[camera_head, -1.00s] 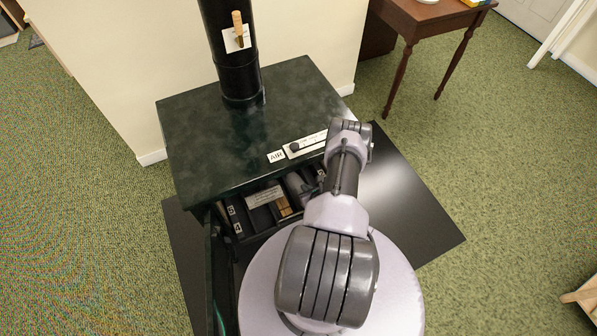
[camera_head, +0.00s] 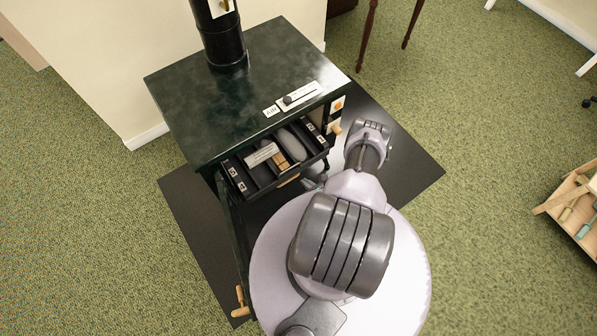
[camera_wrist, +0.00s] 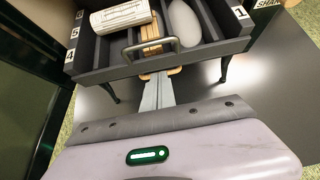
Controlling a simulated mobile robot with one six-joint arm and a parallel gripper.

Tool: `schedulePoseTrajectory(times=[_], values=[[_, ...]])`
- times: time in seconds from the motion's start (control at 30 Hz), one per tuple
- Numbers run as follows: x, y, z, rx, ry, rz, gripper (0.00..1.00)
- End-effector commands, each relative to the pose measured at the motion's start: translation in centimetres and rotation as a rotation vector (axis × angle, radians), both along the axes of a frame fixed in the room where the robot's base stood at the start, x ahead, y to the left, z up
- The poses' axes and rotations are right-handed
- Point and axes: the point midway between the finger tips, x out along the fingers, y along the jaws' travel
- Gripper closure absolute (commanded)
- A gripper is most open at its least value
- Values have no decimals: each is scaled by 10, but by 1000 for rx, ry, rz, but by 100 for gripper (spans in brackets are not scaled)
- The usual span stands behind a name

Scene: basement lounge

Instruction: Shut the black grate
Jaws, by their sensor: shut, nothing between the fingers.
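The black grate (camera_head: 262,186) is a shallow tray with numbered compartments, standing out from under the dark green stove top (camera_head: 235,100). It also shows in the wrist view (camera_wrist: 100,72), with a bent grey metal handle (camera_wrist: 127,55) and a wooden grip (camera_wrist: 174,71) at its front. Inside lie a printed white roll (camera_wrist: 120,16), wooden blocks (camera_wrist: 151,32) and a smooth grey oval piece (camera_wrist: 184,24). My gripper (camera_wrist: 158,80) is shut and empty, its tips close to the wooden grip; I cannot tell whether they touch. In the head view my gripper (camera_head: 312,184) is small beside the tray front.
A dark stove door (camera_head: 232,238) with a wooden handle (camera_head: 240,301) stands open on the left. A black floor plate (camera_head: 405,160) lies under the stove. A wooden crate (camera_head: 575,215) is at the right edge. Green carpet lies open between them.

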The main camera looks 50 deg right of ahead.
Motion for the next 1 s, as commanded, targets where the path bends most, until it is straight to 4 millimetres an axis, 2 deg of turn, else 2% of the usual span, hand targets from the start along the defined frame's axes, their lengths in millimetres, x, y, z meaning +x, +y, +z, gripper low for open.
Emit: schedulePoseTrajectory(times=[0.03,0.17,0.3,0.4,0.87,1.0], values=[[9,-1,-12,-2,-1,4,100],[29,-6,-28,-1,-1,3,100],[51,-12,-18,-1,-1,2,100],[60,-14,-16,1,0,-1,100],[65,-16,-14,0,0,-1,100],[78,-20,-16,-1,0,1,100]])
